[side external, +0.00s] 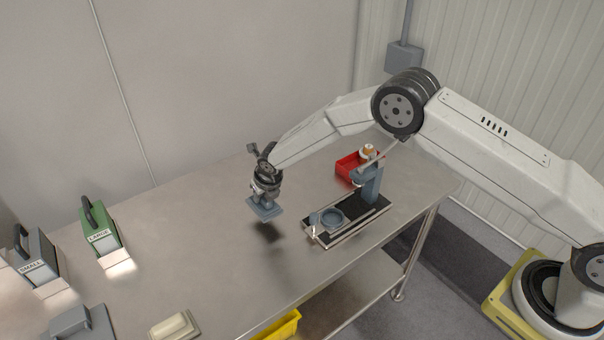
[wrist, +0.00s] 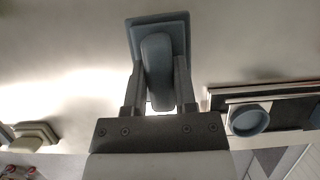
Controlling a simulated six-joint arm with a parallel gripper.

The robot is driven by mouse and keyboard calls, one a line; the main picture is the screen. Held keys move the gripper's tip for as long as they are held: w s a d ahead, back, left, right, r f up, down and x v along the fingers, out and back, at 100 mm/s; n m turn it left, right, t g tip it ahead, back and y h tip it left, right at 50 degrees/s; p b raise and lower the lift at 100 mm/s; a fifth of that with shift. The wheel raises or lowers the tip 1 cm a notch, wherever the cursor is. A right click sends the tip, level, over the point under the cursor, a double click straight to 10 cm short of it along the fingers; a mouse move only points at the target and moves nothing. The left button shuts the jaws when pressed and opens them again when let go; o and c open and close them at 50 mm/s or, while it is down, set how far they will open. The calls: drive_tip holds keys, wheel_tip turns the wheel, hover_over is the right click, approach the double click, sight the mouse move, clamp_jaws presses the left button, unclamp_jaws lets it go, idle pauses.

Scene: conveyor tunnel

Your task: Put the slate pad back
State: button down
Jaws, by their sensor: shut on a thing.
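The slate pad (side external: 264,209) is a blue-grey plate with a raised grip, held in the air above the steel table; its shadow lies on the tabletop below. My gripper (side external: 265,194) points down and is shut on the pad's grip. In the wrist view the pad (wrist: 139,31) shows beyond the fingers of my gripper (wrist: 158,106), which close on both sides of its rounded grip. No empty resting place for the pad can be clearly made out.
A black-based fixture (side external: 373,221) with a blue round cup (side external: 333,217) and upright column (side external: 372,185) stands right. A red bin (side external: 347,166) is behind it. A green LARGE box (side external: 99,238), dark SMALL box (side external: 37,268), grey block (side external: 70,319) and cream block (side external: 171,327) are left.

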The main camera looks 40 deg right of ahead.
sight(261, 203)
drive_tip(key=shift+w+a+f, duration=0.1)
drive_tip(key=shift+w+f, duration=0.4)
drive_tip(key=shift+f, duration=0.1)
drive_tip(key=shift+w+f, duration=0.1)
drive_tip(key=shift+f, duration=1.55)
drive_tip(key=shift+f, duration=0.2)
drive_tip(key=shift+c, duration=2)
unclamp_jaws()
drive_tip(key=shift+r, duration=0.2)
